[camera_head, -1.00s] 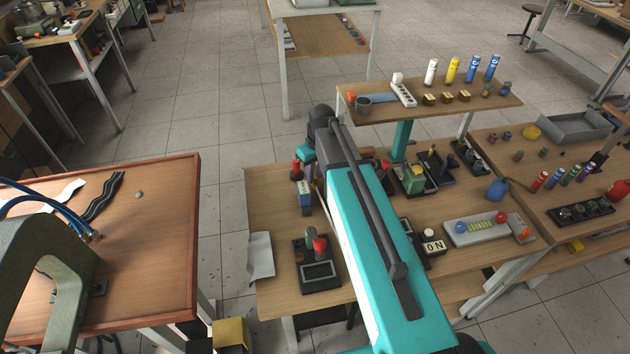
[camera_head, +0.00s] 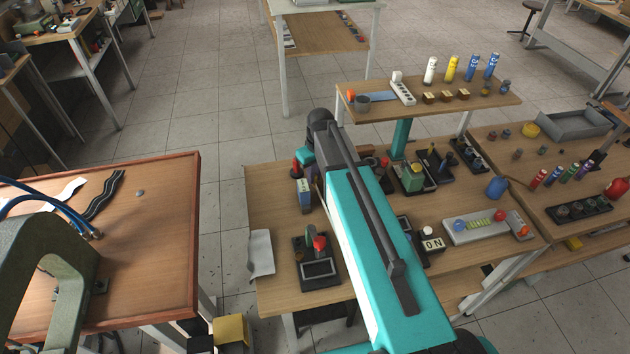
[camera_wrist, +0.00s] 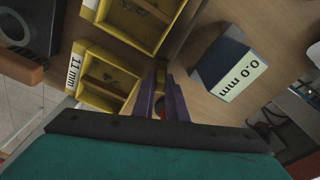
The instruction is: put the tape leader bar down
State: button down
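I cannot make out the tape leader bar for certain in either view. My gripper (camera_wrist: 161,78) shows in the wrist view as two narrow purple-grey fingers pointing away over a wooden surface. They look close together at the far end, and a small reddish patch shows between them near their base. Whether a thin piece is held between the tips is too small and dark to tell.
In the wrist view, yellow-framed trays (camera_wrist: 103,73), one labelled 11 mm, lie left of the fingers. A dark block labelled 0.0 mm (camera_wrist: 228,68) stands right. In the head view, the workbench (camera_head: 262,205) holds several fixtures; a brown table (camera_head: 150,250) stands left.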

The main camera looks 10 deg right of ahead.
jog(key=shift+r, duration=0.2)
dwell(0.3)
jog(key=shift+r+b, duration=1.5)
jog(key=shift+r, duration=3.3)
